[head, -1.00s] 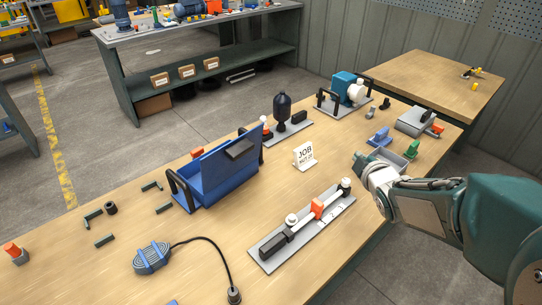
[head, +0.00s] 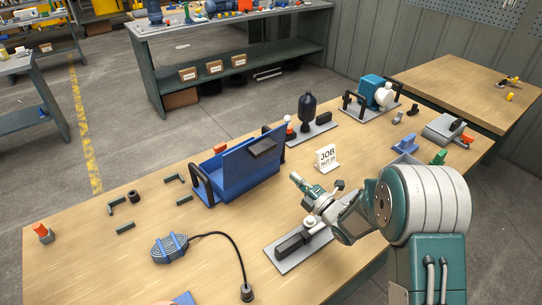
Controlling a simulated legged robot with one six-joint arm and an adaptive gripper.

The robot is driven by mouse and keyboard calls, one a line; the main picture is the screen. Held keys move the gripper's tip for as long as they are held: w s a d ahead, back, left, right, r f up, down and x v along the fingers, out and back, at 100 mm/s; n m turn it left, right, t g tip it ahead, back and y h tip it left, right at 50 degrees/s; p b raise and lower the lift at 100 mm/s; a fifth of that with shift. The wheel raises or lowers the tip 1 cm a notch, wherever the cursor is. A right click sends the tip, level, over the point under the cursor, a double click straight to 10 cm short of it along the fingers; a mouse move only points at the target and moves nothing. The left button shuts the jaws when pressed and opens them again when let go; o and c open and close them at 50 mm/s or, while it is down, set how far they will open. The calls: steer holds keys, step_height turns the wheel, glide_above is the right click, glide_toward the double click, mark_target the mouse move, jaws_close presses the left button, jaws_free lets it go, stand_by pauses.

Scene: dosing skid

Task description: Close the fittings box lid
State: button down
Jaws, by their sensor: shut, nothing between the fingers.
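The blue fittings box (head: 209,176) stands on the workbench left of centre, with black bar handles at its ends. Its blue lid (head: 240,172) is open and stands up steeply along the side facing me. A dark block (head: 262,148) sits on the lid's outer face near the upper edge. My gripper (head: 300,184) is in the air to the right of the box, apart from the lid. It is shut and empty, and points left towards the box. The inside of the box is mostly hidden behind the lid.
A JOB card (head: 326,157) stands right of the lid. A grey plate with a valve assembly (head: 290,247) lies under my arm. A dark bottle on a plate (head: 306,115) stands behind. A blue coil (head: 170,248) with a black cable lies in front. Small brackets lie left.

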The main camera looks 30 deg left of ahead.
mark_target(267, 151)
steer(key=x, duration=0.9)
steer(key=shift+a+f, duration=0.1)
steer(key=shift+a, duration=0.2)
steer(key=shift+w+a, duration=0.3)
steer(key=shift+r, duration=0.25)
steer(key=shift+d, duration=0.1)
